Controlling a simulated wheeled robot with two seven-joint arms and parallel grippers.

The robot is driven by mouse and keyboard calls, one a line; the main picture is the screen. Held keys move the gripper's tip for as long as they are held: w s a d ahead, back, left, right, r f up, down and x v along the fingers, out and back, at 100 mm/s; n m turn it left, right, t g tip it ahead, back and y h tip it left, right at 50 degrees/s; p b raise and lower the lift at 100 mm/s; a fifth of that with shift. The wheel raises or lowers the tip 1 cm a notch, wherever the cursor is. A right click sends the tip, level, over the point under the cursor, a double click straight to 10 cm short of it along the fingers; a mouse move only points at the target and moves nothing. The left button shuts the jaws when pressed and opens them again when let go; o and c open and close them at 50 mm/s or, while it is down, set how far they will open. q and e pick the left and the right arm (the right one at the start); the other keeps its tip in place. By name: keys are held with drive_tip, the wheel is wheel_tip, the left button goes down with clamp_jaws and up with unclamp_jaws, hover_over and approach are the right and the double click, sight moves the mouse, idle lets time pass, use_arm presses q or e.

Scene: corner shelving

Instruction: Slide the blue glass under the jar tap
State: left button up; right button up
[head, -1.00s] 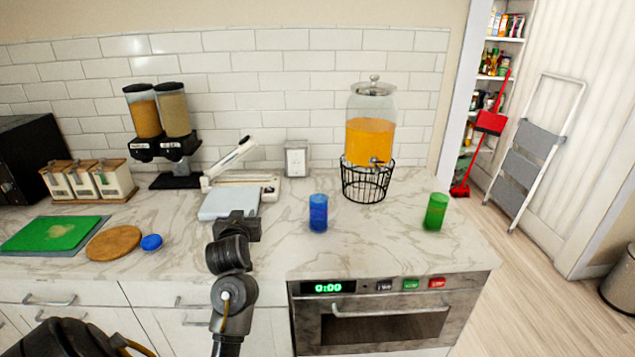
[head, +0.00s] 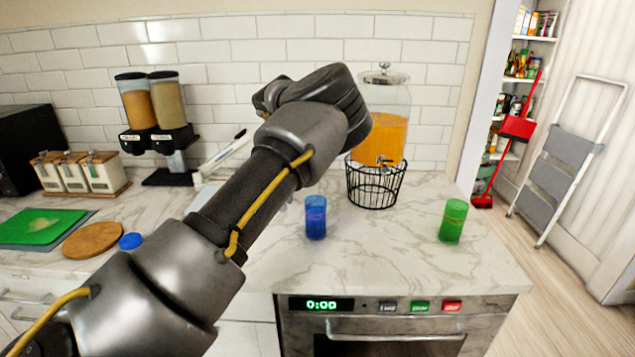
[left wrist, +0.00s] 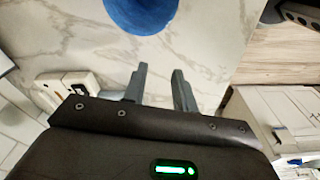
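The blue glass (head: 316,217) stands upright on the marble counter (head: 400,260), front left of the juice jar (head: 380,135). The jar stands in a black wire stand, with its tap (head: 384,161) facing front. My left arm reaches across the head view from the lower left and ends left of the jar. Its fingertips cannot be made out there. In the left wrist view, the left gripper (left wrist: 160,70) has its fingers apart with nothing between them. A round blue shape (left wrist: 140,10) lies beyond them; I cannot tell if it is the glass. My right gripper is out of view.
A green glass (head: 453,220) stands at the right of the counter. A blue lid (head: 131,241), a wooden board (head: 93,240) and a green mat (head: 40,226) lie at the left. Dispensers (head: 155,115) stand at the back. Counter between the glasses is clear.

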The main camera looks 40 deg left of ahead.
use_arm(q)
drive_tip(key=w+d+r, duration=0.1)
drive_tip(key=r, duration=0.1)
drive_tip(key=w+d+r+m, duration=0.1)
drive_tip(key=d, duration=0.1)
drive_tip(key=d+r+m+h, duration=0.1)
drive_tip(key=d+r, duration=0.1)
drive_tip(key=shift+w+d+r+t, duration=0.15)
drive_tip(key=shift+w+r+t, duration=0.15)
drive_tip(key=shift+w+r, duration=0.1)
drive_tip(key=shift+w+d+r+m, duration=0.1)
drive_tip(key=shift+d+r+m, duration=0.1)
drive_tip(key=shift+m, duration=0.1)
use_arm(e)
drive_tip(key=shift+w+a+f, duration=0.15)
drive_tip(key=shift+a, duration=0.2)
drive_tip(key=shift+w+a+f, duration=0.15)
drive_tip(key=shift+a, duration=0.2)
use_arm(q)
hover_over(311, 237)
wheel_tip(311, 237, down, 9)
drive_tip(key=shift+f+p, duration=0.1)
drive_tip(key=shift+p, duration=0.3)
drive_tip(key=shift+f, duration=0.4)
drive_tip(key=shift+a+f, duration=0.1)
drive_tip(key=shift+f, duration=0.35)
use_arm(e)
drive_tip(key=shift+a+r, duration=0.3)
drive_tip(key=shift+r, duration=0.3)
